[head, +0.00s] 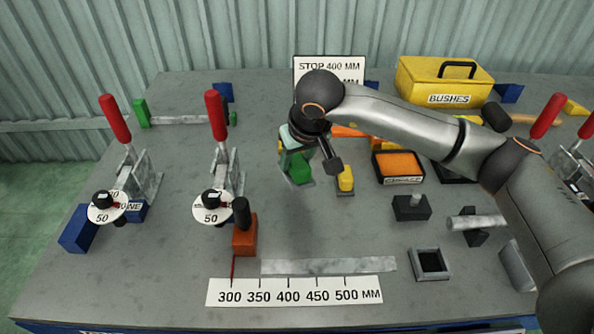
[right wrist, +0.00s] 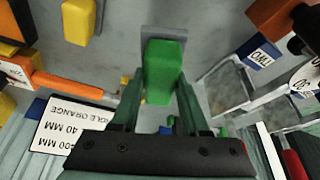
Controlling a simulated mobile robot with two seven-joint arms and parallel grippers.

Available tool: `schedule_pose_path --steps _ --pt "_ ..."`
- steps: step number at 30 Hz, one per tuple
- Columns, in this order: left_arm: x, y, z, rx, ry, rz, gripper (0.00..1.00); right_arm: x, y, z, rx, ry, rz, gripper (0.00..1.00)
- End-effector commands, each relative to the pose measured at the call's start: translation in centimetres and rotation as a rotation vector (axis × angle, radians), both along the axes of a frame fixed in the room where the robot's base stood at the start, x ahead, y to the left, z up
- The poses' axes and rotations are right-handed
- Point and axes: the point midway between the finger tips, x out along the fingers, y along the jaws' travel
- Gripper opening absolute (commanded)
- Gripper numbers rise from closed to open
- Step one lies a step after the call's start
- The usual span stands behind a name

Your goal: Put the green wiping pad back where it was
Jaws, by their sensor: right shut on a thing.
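The green wiping pad (head: 301,168) is a small green block near the middle of the table. My right gripper (head: 304,154) is above it, shut on it. In the right wrist view the pad (right wrist: 163,70) is between the two fingers of the gripper (right wrist: 161,95). A flat grey plate (right wrist: 163,33) shows beyond the pad's far end; it also shows beneath the pad in the head view (head: 297,184). I cannot tell whether the pad touches the plate. My left gripper is not in view.
A yellow block (head: 345,179) stands close to the right of the pad. A tray with orange contents (head: 397,165) and a yellow bushes box (head: 445,80) lie farther right. Two red-handled clamps (head: 226,165) are at left. A white scale (head: 294,290) lies in front.

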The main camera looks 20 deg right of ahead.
Motion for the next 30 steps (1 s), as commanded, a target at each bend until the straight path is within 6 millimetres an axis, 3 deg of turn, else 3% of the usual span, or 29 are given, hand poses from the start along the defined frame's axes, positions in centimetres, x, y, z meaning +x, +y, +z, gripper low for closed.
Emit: schedule_pose_path --steps 8,15,27,28,30 --pt "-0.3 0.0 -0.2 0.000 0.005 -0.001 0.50 1.3 -0.5 -1.7 0.001 0.000 -0.001 0.00" --pt "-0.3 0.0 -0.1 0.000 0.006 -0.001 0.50 1.7 -0.7 -4.9 0.001 0.001 -0.001 0.00" --pt "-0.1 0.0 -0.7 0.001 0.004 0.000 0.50 1.7 -0.7 -5.7 0.000 -0.002 0.000 0.00" --pt "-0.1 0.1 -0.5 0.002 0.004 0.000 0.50 1.7 -0.7 -5.5 0.000 -0.001 0.000 0.48" --pt "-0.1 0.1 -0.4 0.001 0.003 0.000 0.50 1.7 -0.7 -5.5 0.000 -0.001 0.000 0.56"
